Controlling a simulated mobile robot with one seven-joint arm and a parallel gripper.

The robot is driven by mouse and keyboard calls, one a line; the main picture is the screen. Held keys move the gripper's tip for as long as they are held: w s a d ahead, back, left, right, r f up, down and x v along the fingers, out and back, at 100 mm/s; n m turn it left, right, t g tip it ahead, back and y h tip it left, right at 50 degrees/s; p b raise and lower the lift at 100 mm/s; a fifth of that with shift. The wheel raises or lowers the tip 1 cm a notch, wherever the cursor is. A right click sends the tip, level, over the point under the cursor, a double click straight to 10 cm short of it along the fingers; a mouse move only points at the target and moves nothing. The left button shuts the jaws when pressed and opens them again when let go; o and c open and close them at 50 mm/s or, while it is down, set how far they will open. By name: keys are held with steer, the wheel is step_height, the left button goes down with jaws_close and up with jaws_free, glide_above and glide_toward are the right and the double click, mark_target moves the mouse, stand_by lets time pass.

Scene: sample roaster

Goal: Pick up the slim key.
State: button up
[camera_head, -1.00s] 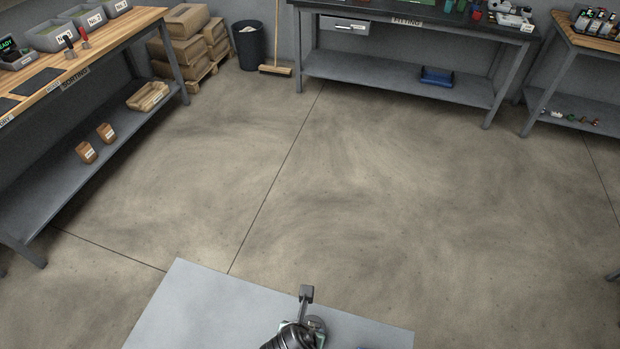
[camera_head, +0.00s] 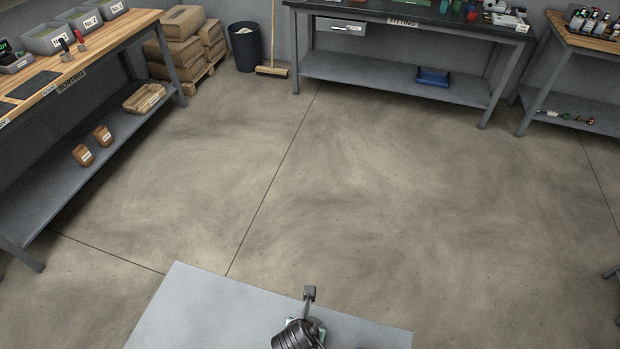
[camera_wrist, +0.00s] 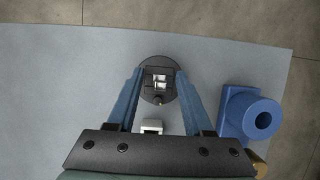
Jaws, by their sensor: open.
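I cannot make out a slim key for certain in any view. In the wrist view, my gripper (camera_wrist: 160,75) has its two blue fingers spread apart with nothing gripped. Between and beyond them is a round black disc (camera_wrist: 147,94) with small pale, shiny blocks (camera_wrist: 159,79) on it. A small pale piece (camera_wrist: 152,126) shows nearer the palm. Whether any of these is the key cannot be told. In the head view, a dark arm part over the grey plate hides much of this spot.
A blue block with a round hollow end (camera_wrist: 258,118) stands right of my fingers on the grey plate (camera_wrist: 50,100). A brass-coloured piece (camera_wrist: 259,162) is partly hidden below it. The head view shows the sorting bench (camera_head: 75,75) left, the fitting bench (camera_head: 400,75) behind, and clear floor between.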

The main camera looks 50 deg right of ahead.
steer(key=shift+c, duration=0.3)
jaws_close()
steer(key=shift+r, duration=0.1)
